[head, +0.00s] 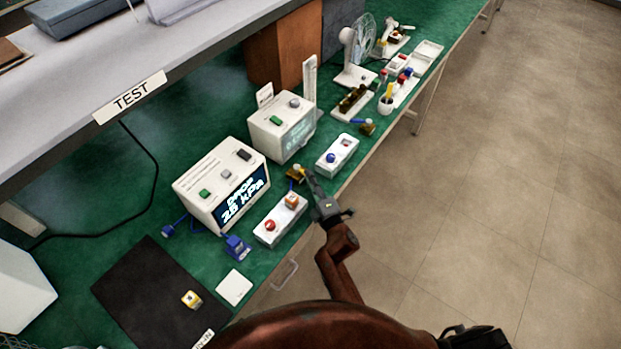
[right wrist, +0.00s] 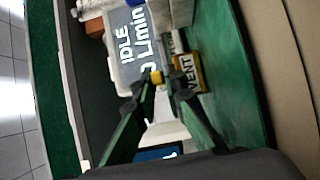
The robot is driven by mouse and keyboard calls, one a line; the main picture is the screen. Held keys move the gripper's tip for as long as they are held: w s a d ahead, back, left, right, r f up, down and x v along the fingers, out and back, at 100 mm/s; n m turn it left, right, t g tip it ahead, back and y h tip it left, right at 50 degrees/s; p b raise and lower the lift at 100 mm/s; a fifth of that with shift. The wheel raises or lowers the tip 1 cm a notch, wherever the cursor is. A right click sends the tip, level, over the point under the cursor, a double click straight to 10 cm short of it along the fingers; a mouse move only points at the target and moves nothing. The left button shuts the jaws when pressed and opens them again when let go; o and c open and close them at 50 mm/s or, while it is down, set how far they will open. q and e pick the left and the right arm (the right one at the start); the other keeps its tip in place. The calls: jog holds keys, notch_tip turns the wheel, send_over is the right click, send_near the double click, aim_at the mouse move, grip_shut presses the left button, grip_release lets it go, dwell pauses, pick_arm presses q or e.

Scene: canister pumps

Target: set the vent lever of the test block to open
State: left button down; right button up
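The test block (head: 294,174) is a small brass-coloured piece on the green bench, by the front of the meter boxes. The vent lever has a yellow tip (right wrist: 155,77). My right gripper (head: 307,175) reaches over the bench edge to the block. Its dark fingers (right wrist: 157,85) converge at the yellow tip and look shut on it. The fingers hide part of the lever, and I cannot tell its exact setting. My left gripper is not clearly in view.
A meter box (head: 222,185) reads DROP 25 kPa; another (head: 282,127) shows IDLE in the wrist view. Switch boxes stand left (head: 280,219) and right (head: 337,155) of the block, close to my gripper. A dark mat (head: 145,290) lies at the near left. The floor side is clear.

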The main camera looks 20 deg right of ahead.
jog(key=shift+o, duration=0.6)
jog(key=s+d, duration=0.1)
jog(key=s, duration=1.1)
jog(key=shift+d, duration=0.3)
jog(key=shift+c, duration=0.2)
